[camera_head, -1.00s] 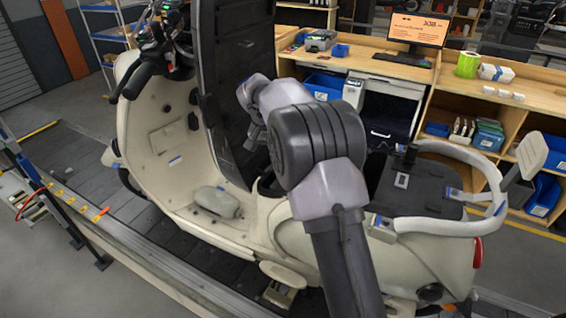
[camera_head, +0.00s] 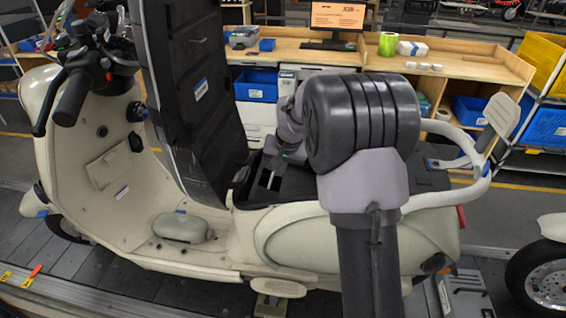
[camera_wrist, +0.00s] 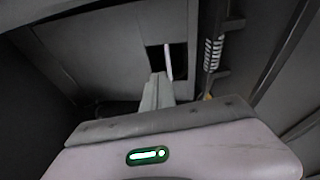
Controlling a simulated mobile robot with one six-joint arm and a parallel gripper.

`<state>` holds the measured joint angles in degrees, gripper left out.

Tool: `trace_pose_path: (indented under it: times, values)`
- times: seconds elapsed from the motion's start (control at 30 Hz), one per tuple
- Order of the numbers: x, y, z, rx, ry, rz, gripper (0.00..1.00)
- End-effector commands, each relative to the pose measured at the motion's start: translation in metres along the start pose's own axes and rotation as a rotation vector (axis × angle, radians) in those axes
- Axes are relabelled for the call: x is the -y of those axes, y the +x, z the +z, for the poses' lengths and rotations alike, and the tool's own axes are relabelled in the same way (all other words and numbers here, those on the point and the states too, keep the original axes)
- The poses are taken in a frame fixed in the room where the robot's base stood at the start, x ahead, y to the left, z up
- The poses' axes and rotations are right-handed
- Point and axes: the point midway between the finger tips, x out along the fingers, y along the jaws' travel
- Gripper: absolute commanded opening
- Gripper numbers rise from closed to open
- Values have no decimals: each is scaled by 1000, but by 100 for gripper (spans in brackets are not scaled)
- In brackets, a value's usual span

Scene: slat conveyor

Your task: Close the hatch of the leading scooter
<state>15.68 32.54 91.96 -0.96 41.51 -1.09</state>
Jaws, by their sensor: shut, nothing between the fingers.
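The leading scooter is cream (camera_head: 300,238) and faces left on the conveyor. Its hatch (camera_head: 188,70), a tall dark panel with a ribbed inner side, stands almost upright, open, hinged at the front of the seat area. My gripper (camera_head: 270,178) is shut and empty, low to the right of the hatch, over the dark opening in the scooter's body. My own arm hides part of the rear deck. In the wrist view my gripper's fingers (camera_wrist: 158,92) point at a grey panelled surface with a dark rectangular recess and a coil spring (camera_wrist: 213,52) beside it. Contact cannot be told.
A rear rack rail (camera_head: 450,192) curves round the scooter's tail. A second scooter's wheel (camera_head: 545,280) shows at the right edge. A wooden workbench (camera_head: 470,68) with a monitor (camera_head: 337,17) and blue bins stands behind. The handlebar (camera_head: 72,95) is at the left.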

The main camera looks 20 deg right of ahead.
Motion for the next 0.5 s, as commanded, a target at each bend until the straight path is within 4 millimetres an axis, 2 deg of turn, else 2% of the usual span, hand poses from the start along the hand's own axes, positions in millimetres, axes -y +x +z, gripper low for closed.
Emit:
trace_pose_path:
  times: [0.03,0.2,0.5]
  values:
    - [4,10,3,1,-4,-1,0]
    - [12,26,8,0,-3,0,0]
    - [14,29,9,0,-2,0,0]
